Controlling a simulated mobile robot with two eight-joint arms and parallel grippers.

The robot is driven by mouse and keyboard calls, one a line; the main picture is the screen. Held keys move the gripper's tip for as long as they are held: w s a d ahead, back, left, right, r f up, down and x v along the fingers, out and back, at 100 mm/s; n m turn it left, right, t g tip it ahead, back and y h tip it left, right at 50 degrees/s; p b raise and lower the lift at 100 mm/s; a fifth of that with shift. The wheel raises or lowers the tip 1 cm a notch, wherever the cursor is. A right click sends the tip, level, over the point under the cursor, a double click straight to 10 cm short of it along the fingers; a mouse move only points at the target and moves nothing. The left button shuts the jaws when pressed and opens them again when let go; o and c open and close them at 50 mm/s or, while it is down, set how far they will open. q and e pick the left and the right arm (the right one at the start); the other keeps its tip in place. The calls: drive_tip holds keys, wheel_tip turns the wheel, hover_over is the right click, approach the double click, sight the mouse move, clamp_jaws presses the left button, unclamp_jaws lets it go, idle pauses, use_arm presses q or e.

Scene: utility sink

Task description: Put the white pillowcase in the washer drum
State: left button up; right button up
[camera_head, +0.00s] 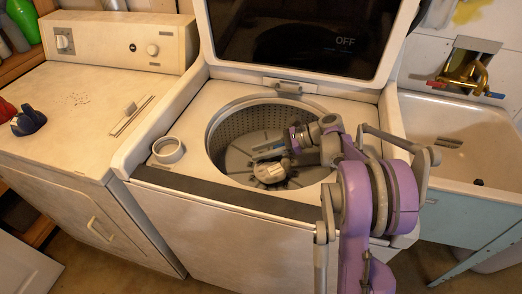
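The washer (228,222) stands in the middle with its lid raised, and its round drum (232,126) is open at the top. My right arm comes in from the lower right, and my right gripper (268,155) is down inside the drum opening, pointing left above the drum floor. The gripper is small and overlaps a pale grey lump at the drum's centre, so its finger gap is unclear. I cannot make out a white pillowcase anywhere; I cannot tell whether the pale lump is cloth or the drum's hub. My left gripper is out of view.
The raised lid (300,38) stands behind the drum. A white dryer (70,115) is at left, with a blue-black object (28,121) on top. A utility sink (455,135) with a brass faucet (465,75) is at right. A white cup-like ring (168,150) sits on the washer's front left.

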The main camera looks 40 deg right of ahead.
sight(283, 158)
drive_tip(key=shift+o, duration=1.4)
drive_tip(key=shift+r, duration=0.15)
drive_tip(key=shift+s+d+r+p, duration=0.1)
drive_tip(key=shift+d+r+p, duration=0.15)
drive_tip(key=shift+r, duration=0.15)
drive_tip(key=shift+s+d+r+p, duration=0.1)
drive_tip(key=shift+r+p, duration=0.1)
drive_tip(key=shift+r, duration=0.15)
drive_tip(key=v, duration=0.6)
drive_tip(key=shift+s+d+p, duration=0.15)
drive_tip(key=shift+d+p, duration=0.1)
drive_tip(key=shift+p, duration=0.05)
